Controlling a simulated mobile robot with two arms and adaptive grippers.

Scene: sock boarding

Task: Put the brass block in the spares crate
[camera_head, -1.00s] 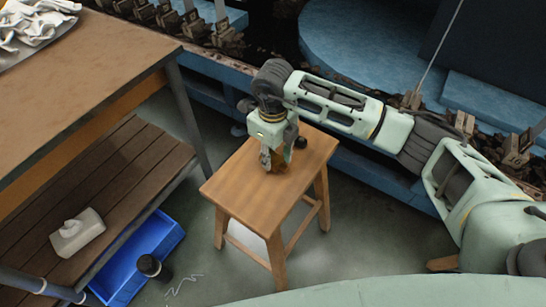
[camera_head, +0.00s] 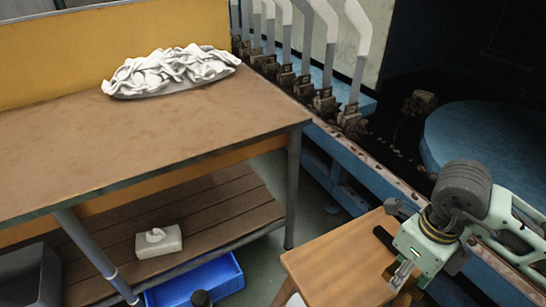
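My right gripper (camera_head: 402,278) comes in from the right and points down over the wooden stool (camera_head: 335,268). A brass-brown piece, which looks like the brass block (camera_head: 412,291), shows right at its fingertips. The fingers are small and partly hidden, so I cannot tell whether they are closed on it. A blue open crate (camera_head: 222,277) is on the floor under the front of the workbench. A grey bin (camera_head: 30,275) stands at the lower left. I see no label showing which is the spares crate. My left gripper is out of view.
The workbench (camera_head: 130,130) has a tray of white socks (camera_head: 170,72) on top. A white tissue box (camera_head: 158,242) sits on its slatted lower shelf. A dark cylinder (camera_head: 201,298) is by the blue crate. Machinery with upright sock forms (camera_head: 325,50) lines the back.

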